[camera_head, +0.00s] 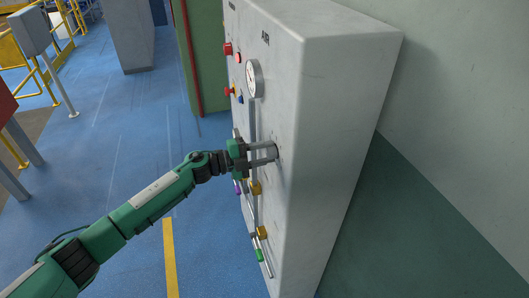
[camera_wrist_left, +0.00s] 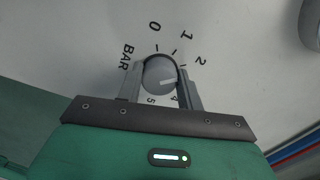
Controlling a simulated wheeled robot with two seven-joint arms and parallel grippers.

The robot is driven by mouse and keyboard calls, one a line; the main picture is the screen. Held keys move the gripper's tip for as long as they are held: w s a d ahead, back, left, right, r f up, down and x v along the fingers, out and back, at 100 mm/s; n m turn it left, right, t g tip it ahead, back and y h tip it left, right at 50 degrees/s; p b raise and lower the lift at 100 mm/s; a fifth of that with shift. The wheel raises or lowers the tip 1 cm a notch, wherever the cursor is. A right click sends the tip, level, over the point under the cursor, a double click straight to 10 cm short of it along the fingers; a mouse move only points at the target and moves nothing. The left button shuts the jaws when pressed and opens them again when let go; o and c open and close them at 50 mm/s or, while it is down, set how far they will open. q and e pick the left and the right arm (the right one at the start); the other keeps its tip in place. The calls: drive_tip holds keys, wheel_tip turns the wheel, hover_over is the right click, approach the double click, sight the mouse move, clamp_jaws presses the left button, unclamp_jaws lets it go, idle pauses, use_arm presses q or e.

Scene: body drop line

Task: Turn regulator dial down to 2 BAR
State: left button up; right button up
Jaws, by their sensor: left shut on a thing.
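The regulator dial is a round grey knob (camera_wrist_left: 158,74) on the light grey panel, with a printed scale around it. In the wrist view, 0, 1, 2, 4, 5 and BAR can be read, and the place between 2 and 4 is hidden behind a finger. A pale pointer mark on the knob points right, toward that finger, between 2 and 4. My left gripper (camera_head: 276,152) is shut on the knob, one finger on each side; it also shows in the wrist view (camera_wrist_left: 160,78). My right gripper is not in view.
The knob is on the front of a tall cabinet (camera_head: 335,120) marked AIR. A round gauge (camera_head: 254,79) and red buttons (camera_head: 228,49) sit above, yellow fittings (camera_head: 255,188) below. The blue floor (camera_head: 110,130) left of the cabinet is open.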

use_arm(q)
drive_tip(key=o, duration=1)
drive_tip(key=shift+a+f, duration=0.1)
drive_tip(key=shift+s+a, duration=0.1)
drive_tip(key=shift+a, duration=0.15)
drive_tip(key=b+v, duration=0.6)
drive_tip(key=v, duration=0.7)
